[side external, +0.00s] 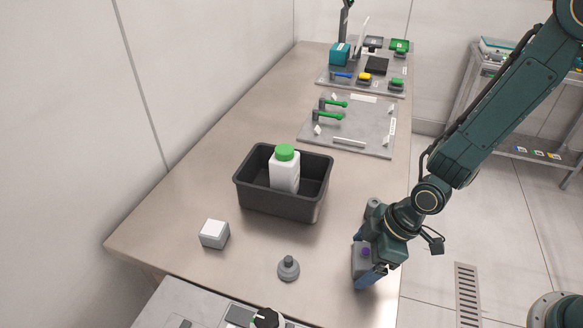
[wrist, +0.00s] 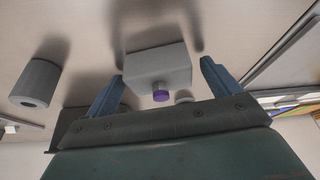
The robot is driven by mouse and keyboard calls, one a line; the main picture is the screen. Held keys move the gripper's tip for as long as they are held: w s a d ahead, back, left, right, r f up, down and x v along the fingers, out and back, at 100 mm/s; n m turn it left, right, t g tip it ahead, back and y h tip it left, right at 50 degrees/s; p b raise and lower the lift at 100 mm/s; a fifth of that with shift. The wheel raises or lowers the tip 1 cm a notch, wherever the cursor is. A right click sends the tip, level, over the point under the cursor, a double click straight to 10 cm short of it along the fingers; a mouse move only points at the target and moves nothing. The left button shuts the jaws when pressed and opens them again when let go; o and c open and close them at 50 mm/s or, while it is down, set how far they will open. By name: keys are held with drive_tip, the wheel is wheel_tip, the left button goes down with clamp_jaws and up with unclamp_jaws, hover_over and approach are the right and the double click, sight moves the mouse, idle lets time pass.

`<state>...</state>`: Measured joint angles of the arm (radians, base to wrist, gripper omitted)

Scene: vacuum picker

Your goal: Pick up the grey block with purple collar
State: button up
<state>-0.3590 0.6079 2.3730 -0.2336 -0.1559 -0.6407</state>
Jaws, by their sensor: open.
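The grey block with purple collar (side external: 358,262) stands on the table near its right edge. In the wrist view the grey block (wrist: 157,62) shows with its purple collar (wrist: 160,95) facing the camera. My gripper (side external: 372,272) is at the block and partly covers it in the side view. In the wrist view my gripper (wrist: 163,72) is open, with one blue finger on each side of the block. Gaps show between the fingers and the block there, so it does not look clamped.
A grey cylinder (side external: 372,209) stands close behind my gripper. A black bin (side external: 262,200) holds a white bottle with a green cap (side external: 285,170). A white-topped cube (side external: 214,234) and a grey knobbed piece (side external: 288,268) stand to the left. Boards with parts lie farther back.

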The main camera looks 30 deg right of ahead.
sight(366, 252)
drive_tip(key=c, duration=1.1)
drive_tip(key=shift+r, duration=0.15)
wheel_tip(366, 252, up, 20)
idle(0.6)
idle(0.4)
